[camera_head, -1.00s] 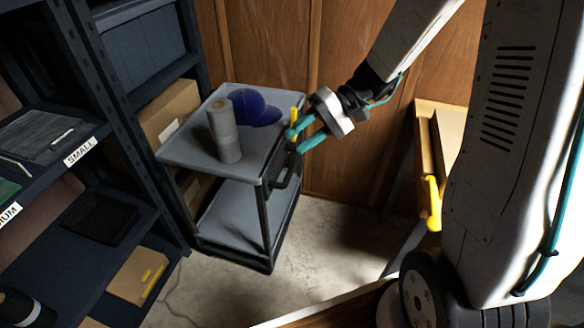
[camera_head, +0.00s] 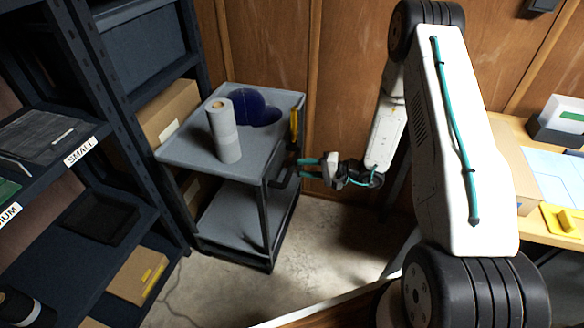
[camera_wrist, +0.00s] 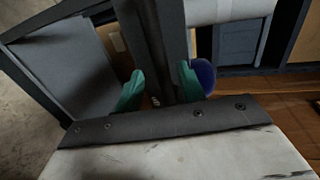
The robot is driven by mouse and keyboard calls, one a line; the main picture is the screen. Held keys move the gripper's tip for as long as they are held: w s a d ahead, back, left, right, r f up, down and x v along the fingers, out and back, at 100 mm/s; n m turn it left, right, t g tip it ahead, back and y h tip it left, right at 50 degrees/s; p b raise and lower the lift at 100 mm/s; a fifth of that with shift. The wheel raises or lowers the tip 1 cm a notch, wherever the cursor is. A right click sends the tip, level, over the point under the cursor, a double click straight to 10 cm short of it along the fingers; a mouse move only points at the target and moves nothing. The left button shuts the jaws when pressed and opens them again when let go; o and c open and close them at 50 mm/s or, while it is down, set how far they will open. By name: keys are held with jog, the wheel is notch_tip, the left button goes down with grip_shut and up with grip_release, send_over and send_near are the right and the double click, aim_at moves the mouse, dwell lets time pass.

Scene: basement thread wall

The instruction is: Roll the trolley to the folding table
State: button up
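The trolley (camera_head: 185,150) is a grey two-shelf cart with a dark frame, standing beside the shelving. Its dark handle (camera_head: 281,180) is on the right side. My gripper (camera_head: 306,168) is at the handle, with teal fingers apart and pointing left. In the wrist view the fingers (camera_wrist: 161,92) stand on either side of a dark bar of the trolley, with a gap between them; contact cannot be told. A light wood table (camera_head: 515,130), apparently the folding table, is at the right, partly hidden by my arm.
A grey roll (camera_head: 223,132) and a blue round-edged item (camera_head: 258,108) are on the trolley's top. Dark shelving (camera_head: 150,215) stands close at the left, a wood-panelled wall (camera_head: 270,45) behind. Concrete floor (camera_head: 330,225) is open right of the trolley.

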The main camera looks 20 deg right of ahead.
aim_at(292, 168)
jog(key=x, duration=0.5)
jog(key=shift+a, duration=0.15)
grip_shut()
jog(key=shift+a, duration=0.1)
